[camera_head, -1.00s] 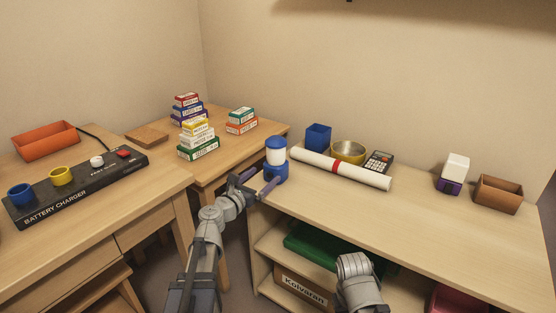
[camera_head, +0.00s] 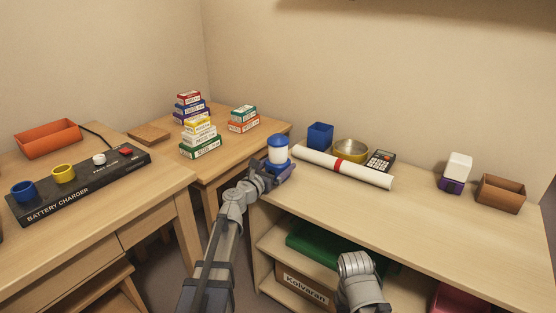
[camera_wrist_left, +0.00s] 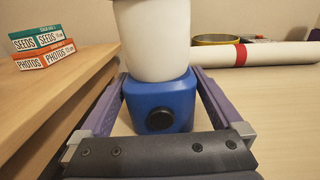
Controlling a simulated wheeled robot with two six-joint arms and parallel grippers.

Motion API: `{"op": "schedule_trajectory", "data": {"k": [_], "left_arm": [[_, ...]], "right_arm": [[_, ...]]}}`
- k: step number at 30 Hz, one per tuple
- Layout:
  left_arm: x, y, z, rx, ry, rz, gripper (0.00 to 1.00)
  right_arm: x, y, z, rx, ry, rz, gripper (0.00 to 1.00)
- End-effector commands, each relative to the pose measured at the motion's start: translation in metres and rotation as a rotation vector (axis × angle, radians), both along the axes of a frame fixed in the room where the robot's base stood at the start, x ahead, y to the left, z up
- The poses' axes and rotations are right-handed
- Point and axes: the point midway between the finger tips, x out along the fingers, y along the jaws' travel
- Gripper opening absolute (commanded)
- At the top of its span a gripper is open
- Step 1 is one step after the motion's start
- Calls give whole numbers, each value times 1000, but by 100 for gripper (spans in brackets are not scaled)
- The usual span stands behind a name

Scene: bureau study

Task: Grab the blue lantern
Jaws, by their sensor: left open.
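The blue lantern (camera_head: 278,154) has a blue base, a white cylinder and a blue top. It stands upright on the left end of the light wooden shelf top. My left gripper (camera_head: 266,176) is open at the lantern. In the left wrist view the blue base of the lantern (camera_wrist_left: 160,105) sits between the two purple fingers of my left gripper (camera_wrist_left: 160,95), with a dark round knob facing the camera. The lantern's top is cut off there. My right arm shows at the bottom of the head view, but its gripper is out of sight.
A white roll with a red band (camera_head: 342,167) lies just right of the lantern. Behind it are a blue cup (camera_head: 320,135), a brass bowl (camera_head: 349,149) and a calculator (camera_head: 380,160). Stacked boxes (camera_head: 200,138) stand on the corner desk to the left. The shelf's front middle is clear.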

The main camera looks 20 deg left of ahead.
Motion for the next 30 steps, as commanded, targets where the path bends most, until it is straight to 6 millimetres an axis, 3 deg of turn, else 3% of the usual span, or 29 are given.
{"op": "schedule_trajectory", "data": {"k": [2,26,30], "left_arm": [[-1,0,0,0,0,0,99],[-1,0,0,0,0,0,9],[-1,0,0,0,0,0,6]], "right_arm": [[0,0,0,0,0,0,47],[0,0,0,0,0,0,47],[0,0,0,0,0,0,47]]}}
